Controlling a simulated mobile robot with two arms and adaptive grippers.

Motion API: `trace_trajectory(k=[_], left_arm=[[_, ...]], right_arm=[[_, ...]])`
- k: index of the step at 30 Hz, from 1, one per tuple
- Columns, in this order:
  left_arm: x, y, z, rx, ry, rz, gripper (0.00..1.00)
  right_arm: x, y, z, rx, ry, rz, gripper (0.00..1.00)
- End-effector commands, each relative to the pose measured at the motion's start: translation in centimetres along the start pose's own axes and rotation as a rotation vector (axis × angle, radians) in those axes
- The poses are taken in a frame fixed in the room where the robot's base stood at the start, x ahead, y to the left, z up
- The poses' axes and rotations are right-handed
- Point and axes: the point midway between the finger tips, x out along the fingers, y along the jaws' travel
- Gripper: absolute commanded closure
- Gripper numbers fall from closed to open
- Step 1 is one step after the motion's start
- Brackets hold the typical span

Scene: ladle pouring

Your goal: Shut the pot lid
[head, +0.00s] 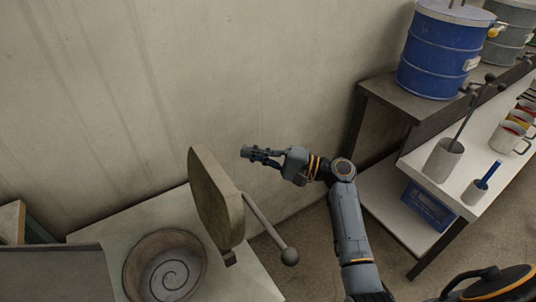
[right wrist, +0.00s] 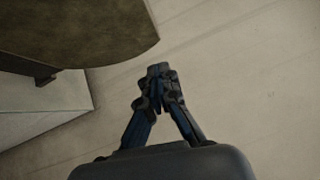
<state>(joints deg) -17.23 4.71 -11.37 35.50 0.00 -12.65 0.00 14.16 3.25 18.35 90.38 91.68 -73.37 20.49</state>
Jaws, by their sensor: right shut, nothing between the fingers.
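The pot lid (head: 214,195) is a thick grey-brown slab standing raised, tilted up on its hinge, at the right side of the pot. A long handle with a ball end (head: 289,256) sticks out from it to the right. The round pot opening (head: 165,268), with a spiral inside, lies uncovered in the pale top. My right gripper (head: 246,153) is shut and empty, just right of the lid's upper part and apart from it in the picture. In the right wrist view the closed fingers (right wrist: 158,72) are below and right of the lid's edge (right wrist: 110,30). My left gripper is not seen.
A bench (head: 390,95) at the right back holds a blue drum (head: 444,52). A white table (head: 478,185) in front carries a grey holder with a ladle (head: 443,160) and several mugs (head: 508,137). A blue scale (head: 430,207) sits lower. A plain wall stands behind the lid.

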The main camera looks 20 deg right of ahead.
Motion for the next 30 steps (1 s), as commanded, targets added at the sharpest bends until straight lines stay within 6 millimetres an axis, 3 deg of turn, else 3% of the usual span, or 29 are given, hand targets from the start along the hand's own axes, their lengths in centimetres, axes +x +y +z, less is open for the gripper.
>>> trace_trajectory(k=[4,10,30], left_arm=[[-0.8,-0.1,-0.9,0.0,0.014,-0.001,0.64],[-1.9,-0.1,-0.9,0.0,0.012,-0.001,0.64],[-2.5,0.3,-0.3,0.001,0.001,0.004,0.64]], right_arm=[[3.3,-0.3,0.1,0.001,-0.002,-0.003,1.0],[5.1,-0.1,2.1,0.002,0.001,0.0,1.0],[6.0,-0.1,3.1,-0.01,0.002,0.013,1.0]])
